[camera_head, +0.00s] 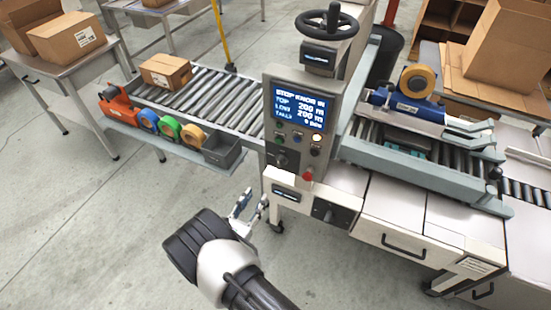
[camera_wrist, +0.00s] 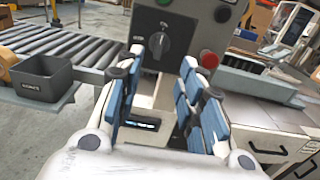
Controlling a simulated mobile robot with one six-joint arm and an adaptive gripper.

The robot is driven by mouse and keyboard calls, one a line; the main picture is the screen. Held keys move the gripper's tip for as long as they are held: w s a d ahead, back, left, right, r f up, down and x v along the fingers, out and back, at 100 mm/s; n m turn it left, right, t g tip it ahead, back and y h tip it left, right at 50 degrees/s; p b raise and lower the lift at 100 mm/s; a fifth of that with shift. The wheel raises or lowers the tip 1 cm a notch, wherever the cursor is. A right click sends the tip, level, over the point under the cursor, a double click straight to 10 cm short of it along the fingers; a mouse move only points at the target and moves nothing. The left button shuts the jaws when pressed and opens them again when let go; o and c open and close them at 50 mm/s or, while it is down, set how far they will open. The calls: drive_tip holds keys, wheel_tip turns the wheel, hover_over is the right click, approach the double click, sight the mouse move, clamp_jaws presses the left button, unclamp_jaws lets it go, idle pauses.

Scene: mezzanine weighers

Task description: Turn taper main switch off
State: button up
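The taper's grey control panel (camera_head: 296,125) stands upright with a lit blue screen. A black rotary knob (camera_head: 280,160) sits low on its left side. It also shows in the wrist view (camera_wrist: 158,44), where its handle looks about upright. Another dark rotary switch (camera_head: 328,214) is on the white cabinet below; I cannot read which is labelled main. My gripper (camera_head: 255,204) is open and empty, in front of the machine, left of the cabinet and below the panel. In the wrist view my fingers (camera_wrist: 162,68) are spread, with the panel knob beyond and between their tips, apart from them.
A red button (camera_head: 307,174) is right of the knob, also in the wrist view (camera_wrist: 209,59). A dark bin (camera_head: 222,151) and tape rolls (camera_head: 170,128) sit left of the panel. A roller conveyor (camera_head: 205,97) carries a carton (camera_head: 166,71). Floor at lower left is clear.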

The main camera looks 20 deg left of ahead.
sight(278, 162)
drive_tip(key=w, duration=0.5)
drive_tip(key=w+d+b, duration=0.1)
drive_tip(key=w, duration=1)
drive_tip(key=shift+w+d+b, duration=0.35)
drive_tip(key=shift+w, duration=0.05)
drive_tip(key=shift+c, duration=0.5)
clamp_jaws()
